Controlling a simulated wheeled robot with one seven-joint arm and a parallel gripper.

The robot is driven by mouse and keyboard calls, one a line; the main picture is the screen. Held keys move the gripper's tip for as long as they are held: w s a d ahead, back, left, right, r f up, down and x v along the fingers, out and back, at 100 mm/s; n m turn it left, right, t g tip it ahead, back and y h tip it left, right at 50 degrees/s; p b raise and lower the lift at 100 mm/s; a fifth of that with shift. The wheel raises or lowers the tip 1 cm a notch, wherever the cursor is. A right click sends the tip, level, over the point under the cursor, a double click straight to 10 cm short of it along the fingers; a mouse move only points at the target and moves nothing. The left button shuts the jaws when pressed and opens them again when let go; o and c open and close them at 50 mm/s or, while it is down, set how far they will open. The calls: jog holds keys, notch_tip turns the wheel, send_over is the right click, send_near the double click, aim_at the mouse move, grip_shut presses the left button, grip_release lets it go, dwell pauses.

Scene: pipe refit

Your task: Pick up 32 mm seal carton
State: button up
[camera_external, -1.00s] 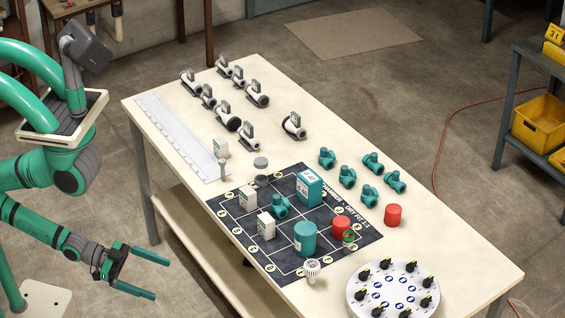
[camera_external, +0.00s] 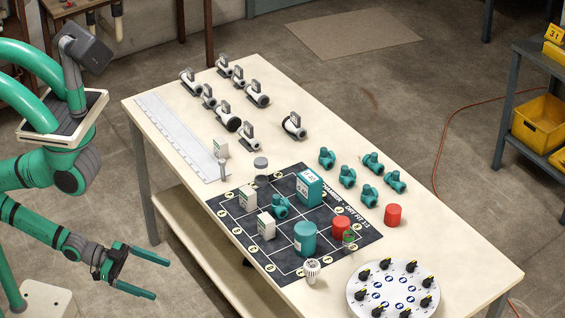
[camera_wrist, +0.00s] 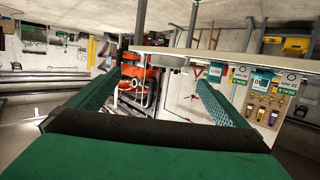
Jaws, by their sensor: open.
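My gripper (camera_external: 161,280) is open and empty, off the table's left side, apart from all cartons.
The mat (camera_external: 232,222) also carries a teal box (camera_external: 309,188), a teal tub (camera_external: 305,239), a teal fitting (camera_external: 280,206) and a red cap (camera_external: 341,227). Grey-white valves and teal fittings stand further back. A round dial tray (camera_external: 393,290) sits at the near end.

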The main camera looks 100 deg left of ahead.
jog(key=c, duration=0.8)
